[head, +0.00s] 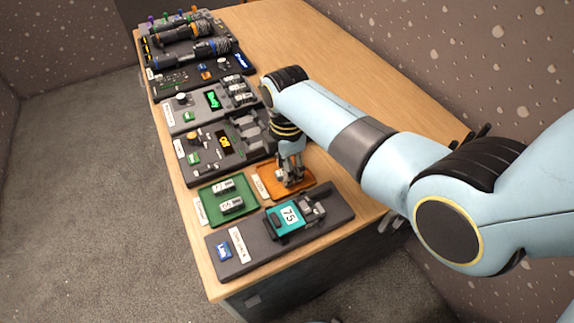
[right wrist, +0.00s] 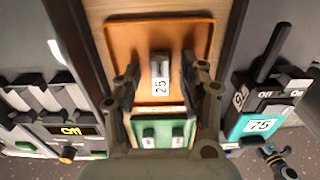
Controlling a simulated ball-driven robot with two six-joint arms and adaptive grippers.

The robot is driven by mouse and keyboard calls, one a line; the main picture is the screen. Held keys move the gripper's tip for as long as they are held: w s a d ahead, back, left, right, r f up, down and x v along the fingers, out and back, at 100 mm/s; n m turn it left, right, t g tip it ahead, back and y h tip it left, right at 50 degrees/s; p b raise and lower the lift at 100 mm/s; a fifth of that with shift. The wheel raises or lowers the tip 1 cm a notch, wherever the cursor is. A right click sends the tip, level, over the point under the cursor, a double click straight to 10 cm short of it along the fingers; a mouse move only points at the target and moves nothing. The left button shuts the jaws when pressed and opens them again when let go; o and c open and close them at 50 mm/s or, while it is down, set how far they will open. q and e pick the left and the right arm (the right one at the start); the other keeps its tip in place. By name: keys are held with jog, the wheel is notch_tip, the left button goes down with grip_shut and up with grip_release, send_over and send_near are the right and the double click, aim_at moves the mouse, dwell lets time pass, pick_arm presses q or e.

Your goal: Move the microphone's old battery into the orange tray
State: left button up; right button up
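The orange tray (head: 299,178) lies on the table and fills the upper middle of the right wrist view (right wrist: 120,38). A small battery with a white label reading 25 (right wrist: 160,75) is in it. My right gripper (head: 290,180) is low over this tray. In the right wrist view its two fingers (right wrist: 163,85) stand apart, one on each side of the battery, with visible gaps. The head view hides most of the battery behind the fingers. What seems to be my left gripper (right wrist: 275,160) shows small at the right wrist view's lower right corner; its fingers are unclear.
A green tray (head: 203,213) with two batteries (head: 230,205) is beside the orange one. A dark unit with a teal 75 display (head: 288,217) stands at the near edge. Wood beyond my right arm is clear.

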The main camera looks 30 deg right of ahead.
jog(key=shift+r, duration=0.4)
pick_arm(q)
jog(key=shift+s+a+r+p, duration=0.15)
jog(key=shift+s+r+p, duration=0.05)
jog(key=shift+r+p, duration=0.3)
jog(key=shift+s+a+r+p, duration=0.1)
jog(key=shift+s+r+p, duration=0.05)
jog(key=shift+r+p, duration=0.35)
pick_arm(e)
notch_tip(320, 180, up, 12)
jog(key=shift+f, duration=0.2)
